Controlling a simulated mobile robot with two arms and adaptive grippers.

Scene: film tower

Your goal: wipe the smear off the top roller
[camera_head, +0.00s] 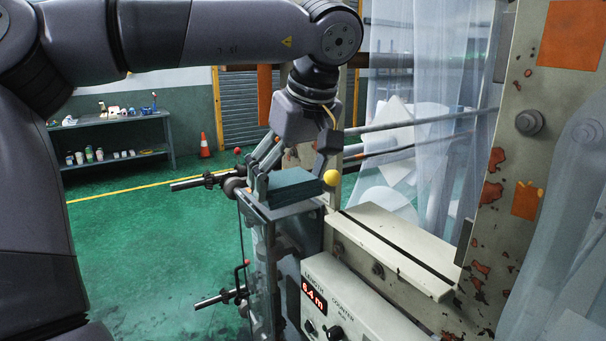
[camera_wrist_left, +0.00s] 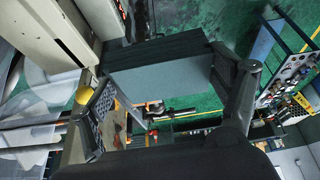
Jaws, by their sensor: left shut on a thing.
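My left gripper (camera_head: 292,180) comes down from above, its two fingers on either side of a dark grey-green block-like pad (camera_head: 290,190), shut on it. The pad looks layered and lies level at the top of a narrow metal stand (camera_head: 262,212); I cannot tell whether it touches the stand. In the left wrist view the pad (camera_wrist_left: 165,85) shows its flat grey face between the fingers. I cannot make out a smear. My right gripper is not in view.
A yellow ball knob (camera_head: 331,178) is close beside the pad. A length counter box (camera_head: 335,300) reads 6.4 m. A rust-spotted frame post (camera_head: 530,130) stands right. Open green floor (camera_head: 150,230) lies left.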

